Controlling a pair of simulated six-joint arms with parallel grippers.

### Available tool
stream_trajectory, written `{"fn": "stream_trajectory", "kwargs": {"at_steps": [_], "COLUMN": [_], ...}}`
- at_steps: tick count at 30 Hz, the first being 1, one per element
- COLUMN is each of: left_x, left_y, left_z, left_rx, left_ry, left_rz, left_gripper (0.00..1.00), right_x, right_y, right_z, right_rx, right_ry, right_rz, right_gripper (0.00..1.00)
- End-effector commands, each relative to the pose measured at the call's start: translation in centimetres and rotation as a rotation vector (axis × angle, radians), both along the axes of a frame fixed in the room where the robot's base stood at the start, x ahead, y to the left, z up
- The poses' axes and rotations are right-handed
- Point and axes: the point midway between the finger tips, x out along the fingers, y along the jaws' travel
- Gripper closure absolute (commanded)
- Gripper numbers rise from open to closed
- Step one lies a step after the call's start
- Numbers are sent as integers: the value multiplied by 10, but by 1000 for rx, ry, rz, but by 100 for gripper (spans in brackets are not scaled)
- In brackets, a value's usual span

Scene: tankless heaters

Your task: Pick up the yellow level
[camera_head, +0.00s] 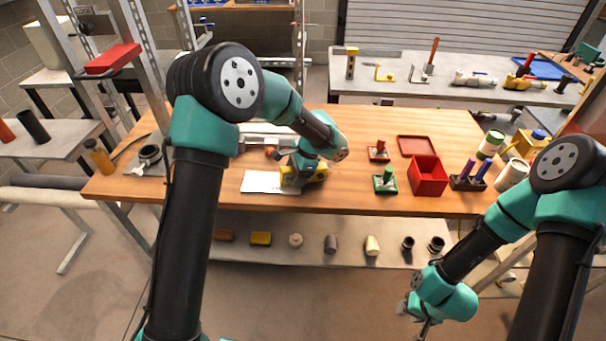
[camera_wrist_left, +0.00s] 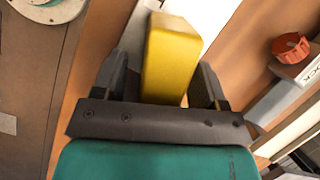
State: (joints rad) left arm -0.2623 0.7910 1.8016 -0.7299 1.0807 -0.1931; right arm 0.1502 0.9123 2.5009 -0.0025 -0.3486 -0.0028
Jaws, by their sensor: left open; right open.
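The yellow level (camera_head: 289,180) is a yellow block at the front middle of the wooden table, beside or on a white sheet (camera_head: 258,182). My left gripper (camera_head: 302,174) is right over it and partly hides it. In the left wrist view the level (camera_wrist_left: 170,62) lies between the two dark fingers of my left gripper (camera_wrist_left: 160,85). The fingers are open on either side of it; whether either touches it I cannot tell. My right gripper (camera_head: 424,328) is open and empty, low in front of the table, with its fingertips small in view.
A lower shelf (camera_head: 335,256) holds several small parts. A red-knobbed part (camera_wrist_left: 291,47) is close by in the left wrist view.

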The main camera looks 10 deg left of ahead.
Motion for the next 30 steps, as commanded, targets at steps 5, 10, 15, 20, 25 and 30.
{"fn": "stream_trajectory", "kwargs": {"at_steps": [5,10,15,20,25,30], "left_x": [0,0,0,0,0,0], "left_y": [0,0,0,0,0,0], "left_z": [0,-2,-4,-5,-5,-5], "left_rx": [0,0,0,0,0,0], "left_ry": [0,0,0,0,0,0], "left_rz": [0,0,0,0,0,0], "left_gripper": [34,34,34,34,34,47], "right_x": [0,0,0,0,0,0], "right_y": [0,0,0,0,0,0], "right_z": [0,0,0,0,0,0], "right_rx": [0,0,0,0,0,0], "right_ry": [0,0,0,0,0,0], "right_rz": [0,0,0,0,0,0], "right_gripper": [57,57,57,57,57,57]}}
